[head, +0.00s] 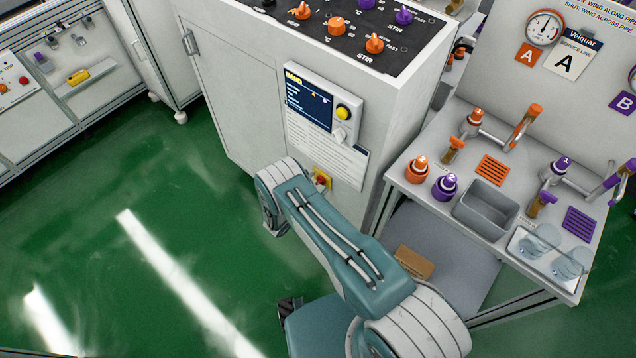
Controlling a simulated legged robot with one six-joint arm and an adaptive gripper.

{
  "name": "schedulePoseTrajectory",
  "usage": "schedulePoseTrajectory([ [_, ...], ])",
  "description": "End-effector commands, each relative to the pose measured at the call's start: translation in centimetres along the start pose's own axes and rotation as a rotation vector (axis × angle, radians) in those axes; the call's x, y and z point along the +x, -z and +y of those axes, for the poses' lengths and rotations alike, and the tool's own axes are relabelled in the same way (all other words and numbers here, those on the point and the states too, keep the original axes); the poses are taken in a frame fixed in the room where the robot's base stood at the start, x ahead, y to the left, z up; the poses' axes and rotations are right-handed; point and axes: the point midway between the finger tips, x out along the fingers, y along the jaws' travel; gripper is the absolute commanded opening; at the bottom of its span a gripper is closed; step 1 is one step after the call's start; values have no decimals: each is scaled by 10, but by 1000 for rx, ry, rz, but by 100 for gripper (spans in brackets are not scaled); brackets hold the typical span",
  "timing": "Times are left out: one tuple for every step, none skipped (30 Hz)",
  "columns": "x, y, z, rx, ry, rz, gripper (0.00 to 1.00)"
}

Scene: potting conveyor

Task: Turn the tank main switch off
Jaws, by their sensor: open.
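A small rotary switch with a red knob on a yellow plate (321,180) is low on the side of the white cabinet (230,110); it looks like the main switch. The upper end of my arm covers part of it, and I cannot tell which way its knob points. Above it is a panel with a dark screen (308,100), a yellow button (343,113) and a pale knob (340,135).
A brown block (413,262) lies below. Green floor at left is clear.

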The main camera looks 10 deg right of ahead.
Motion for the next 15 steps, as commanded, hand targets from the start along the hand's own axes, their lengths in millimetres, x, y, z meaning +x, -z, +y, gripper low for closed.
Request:
schedulePoseTrajectory([
  [1, 0, 0, 0, 0, 0, 84],
  [2, 0, 0, 0, 0, 0, 84],
  [2, 0, 0, 0, 0, 0, 84],
  [2, 0, 0, 0, -1, 0, 84],
  [2, 0, 0, 0, -1, 0, 84],
  [2, 0, 0, 0, 0, 0, 84],
  [2, 0, 0, 0, 0, 0, 84],
  [2, 0, 0, 0, 0, 0, 84],
  [2, 0, 0, 0, 0, 0, 66],
  [2, 0, 0, 0, 0, 0, 53],
  [2, 0, 0, 0, 0, 0, 39],
  [2, 0, 0, 0, 0, 0, 21],
  [2, 0, 0, 0, 0, 0, 8],
  [2, 0, 0, 0, 0, 0, 1],
  [2, 0, 0, 0, 0, 0, 2],
])
